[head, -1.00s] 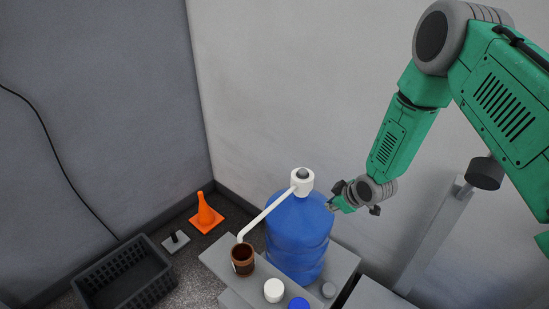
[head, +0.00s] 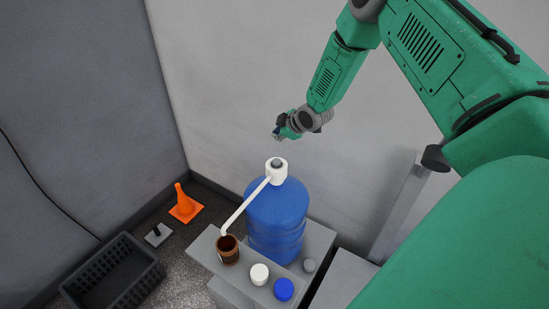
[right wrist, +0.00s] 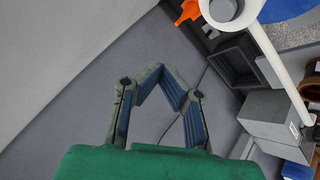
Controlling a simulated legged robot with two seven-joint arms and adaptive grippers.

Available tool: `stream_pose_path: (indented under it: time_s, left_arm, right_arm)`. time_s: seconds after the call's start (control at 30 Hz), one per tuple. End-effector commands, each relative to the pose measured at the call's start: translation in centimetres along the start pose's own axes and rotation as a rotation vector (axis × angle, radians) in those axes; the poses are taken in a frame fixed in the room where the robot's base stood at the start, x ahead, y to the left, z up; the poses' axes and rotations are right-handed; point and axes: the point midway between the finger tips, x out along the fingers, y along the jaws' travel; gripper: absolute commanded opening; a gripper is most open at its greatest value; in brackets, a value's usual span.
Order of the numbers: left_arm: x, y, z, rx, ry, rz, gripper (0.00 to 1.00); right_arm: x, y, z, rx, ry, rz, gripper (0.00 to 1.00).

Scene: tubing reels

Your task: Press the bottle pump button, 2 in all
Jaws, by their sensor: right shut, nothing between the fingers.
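A blue bottle (head: 275,220) stands upright on a grey stand, with a white pump (head: 277,176) on top. The pump's dark grey button (head: 277,162) faces up and is uncovered. A white spout (head: 245,205) slopes down left to a brown cup (head: 228,250). My right gripper (head: 278,134) is shut and empty, just above the button in the head view, with a gap between them. In the right wrist view its fingertips (right wrist: 158,70) meet, and the pump (right wrist: 228,12) shows at the upper right, apart from them. My left gripper is not in view.
A black crate (head: 112,275) and an orange cone (head: 184,205) are on the floor at left. Walls stand behind.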

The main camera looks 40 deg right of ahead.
Motion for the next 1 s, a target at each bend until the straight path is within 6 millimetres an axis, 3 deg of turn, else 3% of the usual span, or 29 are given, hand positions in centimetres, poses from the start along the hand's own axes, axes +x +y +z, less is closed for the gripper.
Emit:
stream_pose_path:
  time_s: [0.27,0.7,1.0]
  left_arm:
    - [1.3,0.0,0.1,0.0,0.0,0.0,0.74]
    - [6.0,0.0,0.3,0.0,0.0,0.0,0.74]
    - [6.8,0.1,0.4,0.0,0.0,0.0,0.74]
  right_arm:
    - [1.1,-0.8,0.7,0.0,0.0,0.0,0.0]
    - [5.3,-3.9,3.8,-0.001,0.0,0.0,0.0]
    - [6.1,-4.5,4.4,0.0,0.0,0.0,0.0]
